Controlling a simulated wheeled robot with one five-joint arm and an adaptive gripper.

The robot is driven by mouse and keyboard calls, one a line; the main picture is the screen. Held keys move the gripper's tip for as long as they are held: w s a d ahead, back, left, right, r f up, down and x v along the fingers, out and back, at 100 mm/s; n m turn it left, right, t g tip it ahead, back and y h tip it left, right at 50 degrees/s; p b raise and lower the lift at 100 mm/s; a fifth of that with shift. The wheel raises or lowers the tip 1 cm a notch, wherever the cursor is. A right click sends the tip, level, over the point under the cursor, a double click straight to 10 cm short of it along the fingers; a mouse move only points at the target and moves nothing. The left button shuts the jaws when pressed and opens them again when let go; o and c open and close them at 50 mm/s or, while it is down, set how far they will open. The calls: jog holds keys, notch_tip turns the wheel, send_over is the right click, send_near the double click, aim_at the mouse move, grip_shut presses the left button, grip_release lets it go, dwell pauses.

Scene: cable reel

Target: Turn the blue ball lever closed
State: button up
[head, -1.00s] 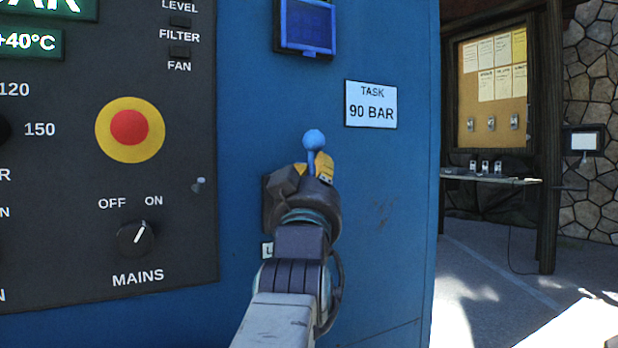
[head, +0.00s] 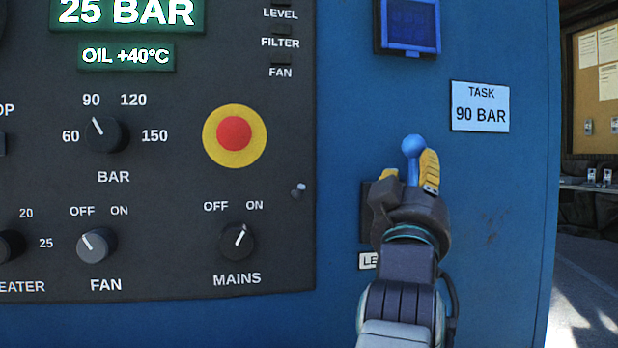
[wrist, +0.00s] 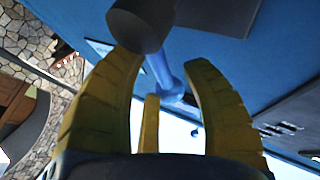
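The blue ball lever (head: 413,148) stands upright on the blue cabinet face in the head view, its round knob at the top. My gripper (head: 408,172) is in front of it, with a yellow finger on each side of the rod. The lever's foot is hidden behind my gripper. In the wrist view my gripper (wrist: 165,80) has its yellow fingers spread. The blue rod (wrist: 159,66) runs between them from a dark round hub (wrist: 143,22). I see a gap between the rod and the right finger; contact on the left cannot be told.
The dark control panel (head: 170,180) left of the lever has knobs, a red button (head: 234,133) and a display (head: 126,14) reading 25 BAR. A sign (head: 480,106) reading TASK 90 BAR is at upper right. The cabinet face right of my gripper is clear.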

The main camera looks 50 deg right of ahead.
aim_at(416, 136)
jog(key=shift+o, duration=0.4)
jog(key=shift+f, duration=0.1)
jog(key=shift+r, duration=5)
jog(key=shift+r, duration=0.15)
